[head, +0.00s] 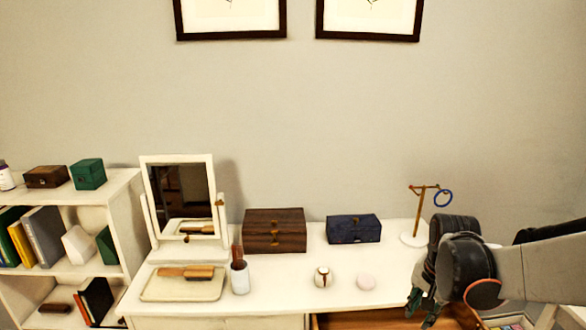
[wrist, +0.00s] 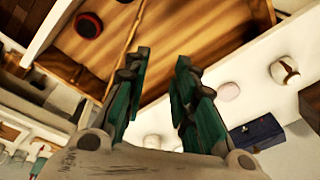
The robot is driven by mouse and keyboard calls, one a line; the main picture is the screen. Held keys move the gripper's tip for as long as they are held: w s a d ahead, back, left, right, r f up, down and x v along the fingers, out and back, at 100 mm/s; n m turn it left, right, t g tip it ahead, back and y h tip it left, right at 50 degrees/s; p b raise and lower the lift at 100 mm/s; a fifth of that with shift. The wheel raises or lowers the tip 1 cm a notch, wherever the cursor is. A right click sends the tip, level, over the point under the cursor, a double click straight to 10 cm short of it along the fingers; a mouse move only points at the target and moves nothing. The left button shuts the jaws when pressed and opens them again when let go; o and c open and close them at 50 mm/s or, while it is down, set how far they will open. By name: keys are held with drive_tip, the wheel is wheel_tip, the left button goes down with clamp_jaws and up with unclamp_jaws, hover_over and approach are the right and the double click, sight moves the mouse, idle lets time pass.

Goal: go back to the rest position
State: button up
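My gripper (head: 424,306) hangs at the right front of the white dressing table (head: 300,292), near an open wooden drawer (head: 385,319). In the wrist view its green fingers (wrist: 163,62) stand apart with nothing held between them, so it is open. Behind the fingers shows the drawer's wooden inside (wrist: 205,40). My arm comes in from the right edge and hides part of the table's right end.
A jewelry stand (head: 418,215) with a blue ring is close behind my gripper.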

drive_tip(key=s+a+r+n+t, duration=0.1)
drive_tip(key=a+r+n+t, duration=0.15)
drive_tip(key=a+r, duration=0.35)
drive_tip(key=s+a+r+n+t, duration=0.1)
drive_tip(key=s+a+r+n, duration=0.1)
drive_tip(key=s, duration=0.4)
drive_tip(key=s+a+r+n+t, duration=0.1)
drive_tip(key=s+a+r+n, duration=0.1)
drive_tip(key=s+n, duration=0.3)
drive_tip(key=shift+s+a, duration=0.4)
drive_tip(key=shift+s, duration=0.5)
drive_tip(key=shift+o, duration=0.4)
drive_tip(key=shift+s+a+n+t, duration=0.1)
drive_tip(key=shift+s+n+t, duration=0.15)
drive_tip(key=shift+n+t, duration=0.1)
